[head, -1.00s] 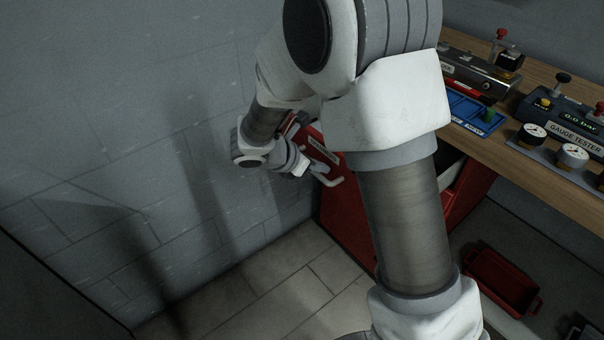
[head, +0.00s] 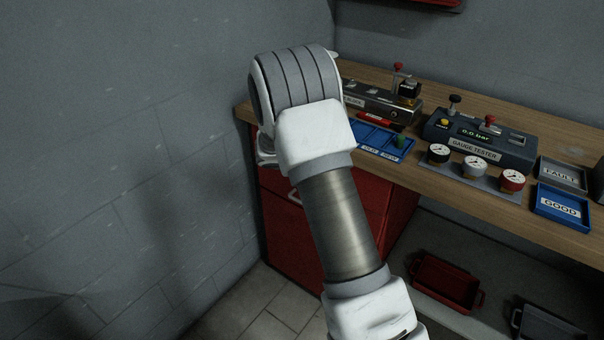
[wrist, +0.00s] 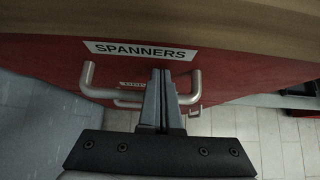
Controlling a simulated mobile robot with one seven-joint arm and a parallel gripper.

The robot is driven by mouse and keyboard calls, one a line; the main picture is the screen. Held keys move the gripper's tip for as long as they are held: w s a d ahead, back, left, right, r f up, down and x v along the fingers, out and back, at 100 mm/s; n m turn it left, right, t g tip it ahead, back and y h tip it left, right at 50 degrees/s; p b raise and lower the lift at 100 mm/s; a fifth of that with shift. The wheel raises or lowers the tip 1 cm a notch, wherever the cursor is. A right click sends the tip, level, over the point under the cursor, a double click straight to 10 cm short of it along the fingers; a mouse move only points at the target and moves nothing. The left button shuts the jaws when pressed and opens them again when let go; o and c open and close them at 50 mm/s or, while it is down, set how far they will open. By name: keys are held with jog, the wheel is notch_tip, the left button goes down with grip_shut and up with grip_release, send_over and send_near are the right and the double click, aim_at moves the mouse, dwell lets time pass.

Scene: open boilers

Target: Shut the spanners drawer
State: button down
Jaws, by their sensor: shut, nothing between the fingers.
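The spanners drawer (wrist: 235,65) shows in the wrist view as a red front with a white SPANNERS label (wrist: 140,50) and a pale bar handle (wrist: 87,78). Its front lies close beneath the wooden worktop edge. My gripper (wrist: 160,76) is shut and empty, its fingertips at the drawer front below the label, between the handle's two ends. Whether they touch is unclear. In the head view the red drawer cabinet (head: 283,235) stands under the bench's left end. My arm hides the gripper and most of the top drawer there, so I cannot tell whether it is fully flush.
A lower handle (wrist: 130,102) shows under the spanners handle. The wooden worktop (head: 420,180) carries a blue tray (head: 372,138), a gauge tester (head: 480,140) and several gauges. A red bin (head: 447,283) sits right of the cabinet. A grey wall (head: 120,150) bounds the left.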

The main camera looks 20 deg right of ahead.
jog(key=shift+w+d+r, duration=0.1)
jog(key=shift+w+d, duration=0.25)
jog(key=shift+d, duration=0.2)
